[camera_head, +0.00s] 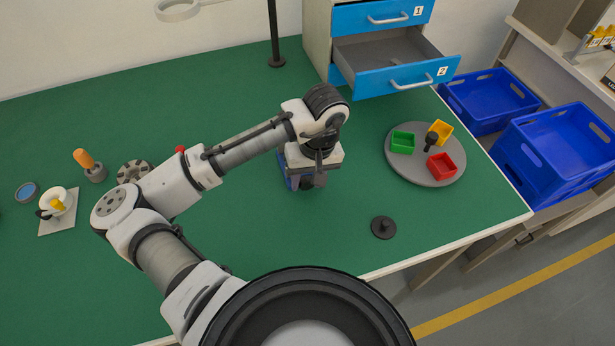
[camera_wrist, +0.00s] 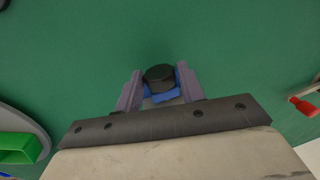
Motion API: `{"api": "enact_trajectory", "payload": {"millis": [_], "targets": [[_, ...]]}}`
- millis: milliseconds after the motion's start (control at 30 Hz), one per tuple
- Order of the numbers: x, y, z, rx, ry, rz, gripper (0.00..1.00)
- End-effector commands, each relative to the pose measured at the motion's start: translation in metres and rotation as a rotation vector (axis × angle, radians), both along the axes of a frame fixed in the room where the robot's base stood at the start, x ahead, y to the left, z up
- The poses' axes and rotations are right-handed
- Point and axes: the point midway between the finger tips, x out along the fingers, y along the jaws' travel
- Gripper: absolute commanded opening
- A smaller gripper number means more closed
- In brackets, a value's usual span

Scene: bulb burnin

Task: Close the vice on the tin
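The vice shows as a blue body (camera_head: 291,183) on the green bench, mostly hidden under my gripper (camera_head: 316,178) in the head view. In the wrist view a black round knob (camera_wrist: 159,76) sits above a piece of blue (camera_wrist: 163,96), which looks like part of the vice. The two grey-purple fingers of my gripper (camera_wrist: 160,75) stand one on each side of the knob, very close to it. I cannot tell whether they press on it. I cannot make out the tin or the jaw gap.
A grey turntable (camera_head: 423,176) with green, yellow and red trays is to the right. A black disc with a peg (camera_head: 383,227) lies near the front edge. An open drawer (camera_head: 395,70) is behind. A red-tipped item (camera_wrist: 303,106) shows at the wrist view's right.

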Motion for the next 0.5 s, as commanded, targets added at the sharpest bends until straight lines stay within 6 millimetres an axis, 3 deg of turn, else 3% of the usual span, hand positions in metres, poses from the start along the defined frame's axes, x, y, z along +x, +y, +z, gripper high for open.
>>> {"api": "enact_trajectory", "payload": {"millis": [33,200,500], "targets": [[0.0000,0.0000,0.0001,0.000,0.000,0.000,0.32],[0.0000,0.0000,0.0003,0.000,0.000,0.000,0.11],[0.0010,-0.0045,0.0070,0.132,0.046,-0.005,0.11]]}}
